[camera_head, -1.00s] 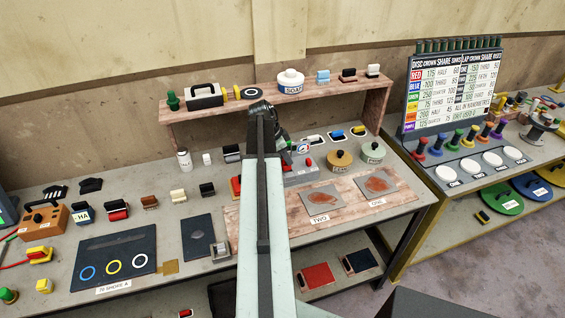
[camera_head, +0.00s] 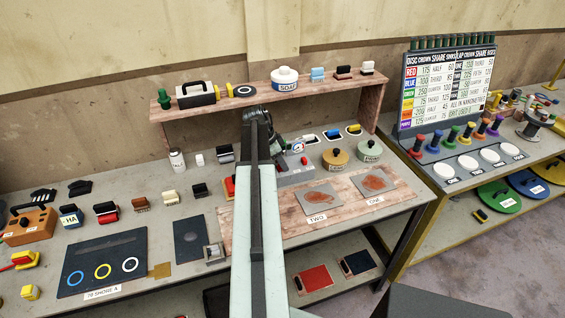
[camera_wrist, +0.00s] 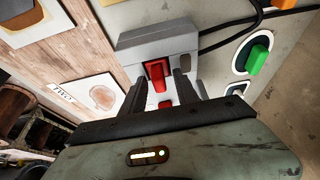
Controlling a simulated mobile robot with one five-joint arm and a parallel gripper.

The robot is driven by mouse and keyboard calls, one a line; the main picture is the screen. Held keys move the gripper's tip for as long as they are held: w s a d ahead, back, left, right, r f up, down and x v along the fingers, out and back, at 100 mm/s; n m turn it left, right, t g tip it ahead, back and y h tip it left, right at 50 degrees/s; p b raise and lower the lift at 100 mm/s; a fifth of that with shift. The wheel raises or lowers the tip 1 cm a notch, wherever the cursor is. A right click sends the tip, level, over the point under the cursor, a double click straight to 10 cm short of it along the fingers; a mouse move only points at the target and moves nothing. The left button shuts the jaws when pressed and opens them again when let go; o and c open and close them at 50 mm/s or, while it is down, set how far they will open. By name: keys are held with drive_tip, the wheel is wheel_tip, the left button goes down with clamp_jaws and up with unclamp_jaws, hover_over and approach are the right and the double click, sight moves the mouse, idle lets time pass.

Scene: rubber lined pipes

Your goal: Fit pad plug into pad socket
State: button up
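My gripper (camera_wrist: 160,92) is open, with its two dark fingers on either side of a red block (camera_wrist: 156,74) on the front of a grey box (camera_wrist: 160,50). I cannot tell whether the fingers touch it. In the head view the grey box (camera_head: 294,177) stands beside my arm, which hides part of it; my gripper is mostly hidden there. No label marks the pad plug or pad socket, so I cannot tell surely which things they are.
A green block (camera_wrist: 258,58) sits in a dark-ringed outline right of the grey box, with a black cable (camera_wrist: 226,38) nearby. A wooden shelf (camera_head: 225,102) spans the back. Two lidded pots (camera_head: 335,159) (camera_head: 369,151) stand right of the box. A dark mat (camera_head: 103,262) lies left.

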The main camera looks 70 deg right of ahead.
drive_tip(key=shift+r, duration=0.1)
drive_tip(key=p+v, duration=1.1)
drive_tip(key=v, duration=0.1)
drive_tip(key=shift+w, duration=0.1)
drive_tip(key=w+a+f+n+t, duration=0.1)
drive_tip(key=w+a+n, duration=0.5)
drive_tip(key=w+a, duration=0.7)
drive_tip(key=w+a+n+t, duration=0.1)
drive_tip(key=w+a+n, duration=0.6)
drive_tip(key=w+a, duration=0.5)
drive_tip(key=w+a+n+t+y, duration=0.2)
drive_tip(key=a+n, duration=1.3)
drive_tip(key=a, duration=2.5)
drive_tip(key=shift+g+y, duration=0.3)
drive_tip(key=shift+y, duration=0.1)
drive_tip(key=f+b, duration=0.1)
drive_tip(key=f, duration=0.1)
drive_tip(key=f+b, duration=0.4)
drive_tip(key=shift+w+d, duration=0.2)
drive_tip(key=shift+d, duration=0.15)
